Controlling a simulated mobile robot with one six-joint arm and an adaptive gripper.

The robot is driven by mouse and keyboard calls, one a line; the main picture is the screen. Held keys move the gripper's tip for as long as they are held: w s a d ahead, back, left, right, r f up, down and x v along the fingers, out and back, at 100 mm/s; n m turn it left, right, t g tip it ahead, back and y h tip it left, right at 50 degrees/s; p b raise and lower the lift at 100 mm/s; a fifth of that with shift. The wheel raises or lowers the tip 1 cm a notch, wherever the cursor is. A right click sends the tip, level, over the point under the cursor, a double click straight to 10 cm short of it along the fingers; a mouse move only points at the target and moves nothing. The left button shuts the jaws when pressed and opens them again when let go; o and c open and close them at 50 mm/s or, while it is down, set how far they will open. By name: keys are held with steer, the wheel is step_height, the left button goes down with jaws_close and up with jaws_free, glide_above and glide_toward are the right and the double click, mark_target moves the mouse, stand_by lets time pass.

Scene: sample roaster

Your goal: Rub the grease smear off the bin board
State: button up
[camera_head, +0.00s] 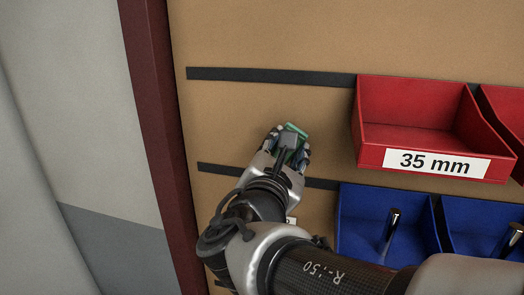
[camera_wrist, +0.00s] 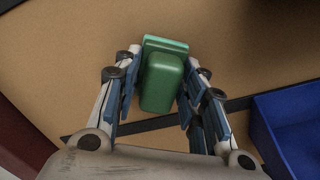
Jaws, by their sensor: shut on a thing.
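The bin board (camera_head: 300,35) is a tan panel with dark horizontal rails; it also fills most of the wrist view (camera_wrist: 250,45). My gripper (camera_head: 289,142) is in front of the bare strip between two rails, left of the red bin. In the wrist view its two fingers (camera_wrist: 163,75) are shut on the sides of a green block with a lighter flat pad (camera_wrist: 165,44) at its far end. The pad is at or close to the board; I cannot tell whether it touches. I cannot make out a grease smear; my gripper and the block cover part of the board.
A red bin (camera_head: 430,128) labelled "35 mm" hangs to the right, with another red bin beside it. Blue bins (camera_head: 365,222) hang below, each with a dark upright object. A dark red post (camera_head: 160,130) edges the board at left. Bare board lies above my gripper.

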steer(key=shift+w+a, duration=0.5)
steer(key=shift+a, duration=0.9)
steer(key=shift+w+a, duration=0.55)
steer(key=shift+a, duration=0.9)
steer(key=shift+w+a, duration=0.5)
steer(key=shift+a, duration=0.9)
steer(key=shift+b+v, duration=0.3)
steer(key=shift+v, duration=2.65)
steer(key=shift+s, duration=0.1)
steer(key=v, duration=0.2)
steer(key=shift+s+a, duration=0.15)
steer(key=shift+s, duration=0.2)
